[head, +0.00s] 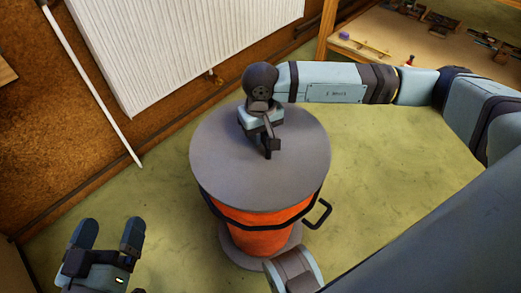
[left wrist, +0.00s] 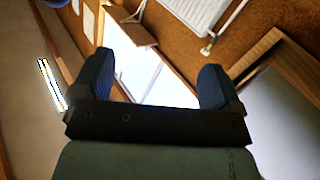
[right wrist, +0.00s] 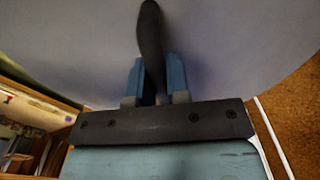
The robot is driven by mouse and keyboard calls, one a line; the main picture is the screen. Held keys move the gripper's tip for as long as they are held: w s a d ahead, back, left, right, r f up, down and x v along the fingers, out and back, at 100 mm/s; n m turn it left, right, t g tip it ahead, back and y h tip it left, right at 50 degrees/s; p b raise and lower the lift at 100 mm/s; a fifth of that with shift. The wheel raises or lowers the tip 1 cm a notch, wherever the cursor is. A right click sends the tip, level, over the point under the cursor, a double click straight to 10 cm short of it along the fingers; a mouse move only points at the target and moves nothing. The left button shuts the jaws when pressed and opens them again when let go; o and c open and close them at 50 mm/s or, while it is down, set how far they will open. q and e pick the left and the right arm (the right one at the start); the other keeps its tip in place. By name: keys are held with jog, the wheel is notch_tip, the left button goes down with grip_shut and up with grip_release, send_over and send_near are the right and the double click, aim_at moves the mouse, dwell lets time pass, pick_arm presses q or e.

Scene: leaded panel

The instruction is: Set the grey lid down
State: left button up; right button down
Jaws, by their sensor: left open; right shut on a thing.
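The grey lid (head: 220,165) is a wide round disc over the orange bin (head: 255,240), covering its mouth. I cannot tell whether it rests on the rim or hangs just above it. My right gripper (head: 268,138) is over the lid's middle, shut on its dark handle. In the right wrist view the handle (right wrist: 150,35) stands between the fingers, with the lid's grey face (right wrist: 235,45) filling the background. My left gripper (head: 108,236) is open and empty at the lower left, apart from the bin. Its spread fingers also show in the left wrist view (left wrist: 155,85).
The bin has a black side handle (head: 319,213) and a grey base (head: 233,252). A white radiator (head: 185,40) hangs on the brown wall behind. A wooden bench (head: 425,60) with small items stands at the upper right. Green floor (head: 385,190) is open to the bin's right.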

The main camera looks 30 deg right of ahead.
aim_at(261, 149)
pick_arm(q)
jog(key=shift+s+f, duration=0.1)
jog(key=shift+f, duration=0.15)
pick_arm(e)
jog(key=shift+f, duration=0.5)
jog(key=shift+f+b, duration=1.45)
jog(key=shift+f, duration=0.95)
jog(key=shift+f+b, duration=0.3)
jog(key=shift+f, duration=0.35)
pick_arm(q)
jog(key=shift+w+a+f+m, duration=0.1)
jog(key=shift+w+f+m, duration=0.2)
jog(key=shift+f, duration=0.2)
jog(key=shift+w+a+f+m, duration=0.1)
jog(key=shift+w+f+m, duration=0.05)
jog(key=shift+f+m, duration=0.3)
pick_arm(e)
jog(key=shift+f, duration=0.15)
pick_arm(q)
jog(key=shift+s+f, duration=0.1)
jog(key=shift+f, duration=0.15)
pick_arm(e)
jog(key=shift+f, duration=0.15)
pick_arm(q)
jog(key=shift+d, duration=0.1)
pick_arm(e)
jog(key=c, duration=1)
grip_release()
